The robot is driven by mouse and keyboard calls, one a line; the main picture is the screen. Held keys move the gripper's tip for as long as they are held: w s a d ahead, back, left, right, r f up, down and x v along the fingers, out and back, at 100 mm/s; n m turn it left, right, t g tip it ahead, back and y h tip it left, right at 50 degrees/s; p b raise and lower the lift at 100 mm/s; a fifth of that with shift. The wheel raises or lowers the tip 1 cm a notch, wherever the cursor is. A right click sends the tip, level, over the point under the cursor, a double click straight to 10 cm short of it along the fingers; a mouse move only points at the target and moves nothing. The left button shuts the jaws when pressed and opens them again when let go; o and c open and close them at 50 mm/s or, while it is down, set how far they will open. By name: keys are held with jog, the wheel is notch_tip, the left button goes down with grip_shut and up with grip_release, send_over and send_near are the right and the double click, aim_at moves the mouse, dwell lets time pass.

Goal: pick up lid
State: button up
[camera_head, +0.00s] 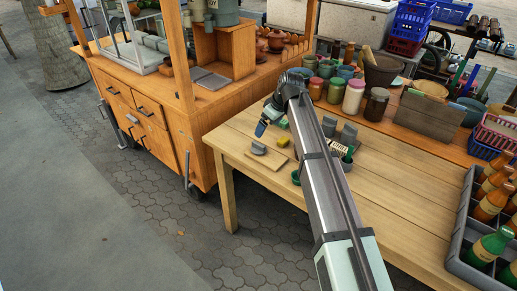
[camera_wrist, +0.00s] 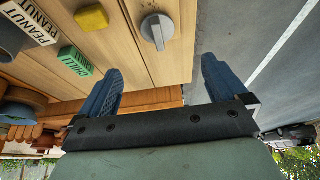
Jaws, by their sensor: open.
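A grey round lid (camera_head: 258,148) with a raised ridge across its top sits near the table's left edge. The lid also shows in the wrist view (camera_wrist: 157,31), at the top, between and beyond the two fingers. My gripper (camera_head: 267,121), with blue fingers, is just behind and above the lid in the head view. In the wrist view my gripper (camera_wrist: 162,70) is open, its fingers wide apart with nothing between them. The lid is apart from both fingers.
A yellow block (camera_head: 283,141) and a green chilli box (camera_wrist: 76,61) are near the lid. A peanut box (camera_wrist: 28,22) stands farther left in the wrist view. Several jars (camera_head: 353,96) line the table's back. A bottle crate (camera_head: 457,252) is at right. The front-middle wooden tabletop (camera_head: 390,200) is clear.

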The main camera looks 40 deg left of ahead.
aim_at(259, 144)
jog(key=x, duration=0.8)
jog(key=shift+x, duration=2.6)
jog(key=shift+w, duration=0.15)
jog(key=c, duration=1.1)
jog(key=r, duration=0.9)
jog(key=shift+w+d+r, duration=0.1)
jog(key=shift+w+r, duration=0.15)
jog(key=shift+r, duration=0.05)
jog(key=shift+w+d+r+m+t, duration=0.35)
jog(key=shift+w+d, duration=0.75)
jog(key=shift+w, duration=3.5)
jog(key=shift+w+d+r+m, duration=0.1)
jog(key=shift+w+d+m, duration=0.75)
jog(key=shift+w, duration=3.7)
jog(key=shift+w+d+r+m+t, duration=0.15)
jog(key=shift+w+d, duration=1.25)
jog(key=shift+w, duration=3.2)
